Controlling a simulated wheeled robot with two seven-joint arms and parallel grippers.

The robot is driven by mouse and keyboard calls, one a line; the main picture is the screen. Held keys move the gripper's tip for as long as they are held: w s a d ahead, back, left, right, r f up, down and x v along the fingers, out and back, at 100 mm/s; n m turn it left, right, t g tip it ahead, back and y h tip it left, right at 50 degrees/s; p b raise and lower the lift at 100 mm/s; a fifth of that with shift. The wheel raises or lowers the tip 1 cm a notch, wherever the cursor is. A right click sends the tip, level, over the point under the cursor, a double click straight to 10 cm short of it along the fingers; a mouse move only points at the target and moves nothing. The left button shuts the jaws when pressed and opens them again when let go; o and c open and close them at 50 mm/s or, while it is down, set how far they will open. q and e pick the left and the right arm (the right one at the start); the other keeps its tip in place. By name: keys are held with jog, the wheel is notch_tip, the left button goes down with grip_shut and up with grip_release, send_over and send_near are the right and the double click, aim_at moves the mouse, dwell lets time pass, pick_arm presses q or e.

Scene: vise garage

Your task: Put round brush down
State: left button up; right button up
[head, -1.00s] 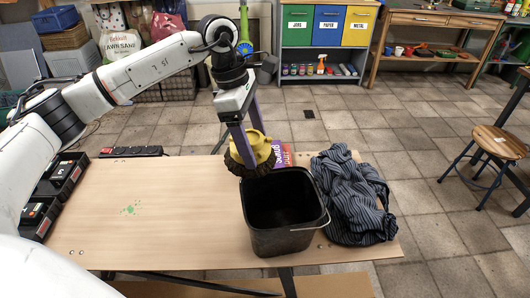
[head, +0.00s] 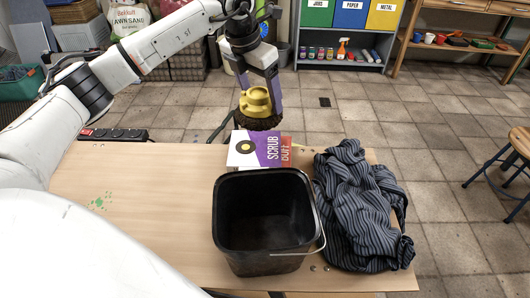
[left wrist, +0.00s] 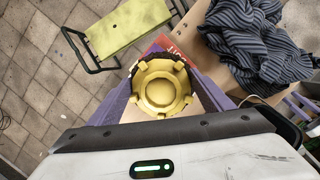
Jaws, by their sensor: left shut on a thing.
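The round brush (head: 256,102) is yellow with a ring of dark bristles underneath. My left gripper (head: 260,92) is shut on its yellow body, with one purple finger on each side. The brush is held roughly upright, bristles down, over the back edge area of the wooden table, by a purple and white "SCRUB BUFF" piece (head: 262,150). I cannot tell whether the bristles touch that piece. In the left wrist view the brush (left wrist: 161,88) sits between the fingers, seen from above. My right gripper is not in view.
A black bucket (head: 265,222) stands on the table (head: 120,205) in front of the printed piece. A striped dark cloth (head: 358,205) lies right of it. A power strip (head: 114,134) is at the back left.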

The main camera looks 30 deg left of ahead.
pick_arm(q)
jog(key=shift+w+f, duration=0.1)
jog(key=shift+f, duration=0.6)
notch_tip(320, 180, down, 5)
jog(key=shift+f, duration=0.1)
notch_tip(320, 180, down, 4)
jog(key=shift+r, duration=0.2)
jog(key=shift+f, duration=0.2)
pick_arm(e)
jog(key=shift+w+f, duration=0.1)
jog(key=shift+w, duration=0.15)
pick_arm(q)
jog(key=shift+f, duration=0.2)
jog(key=o, duration=1.2)
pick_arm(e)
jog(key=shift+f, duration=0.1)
pick_arm(q)
jog(key=shift+r, duration=0.15)
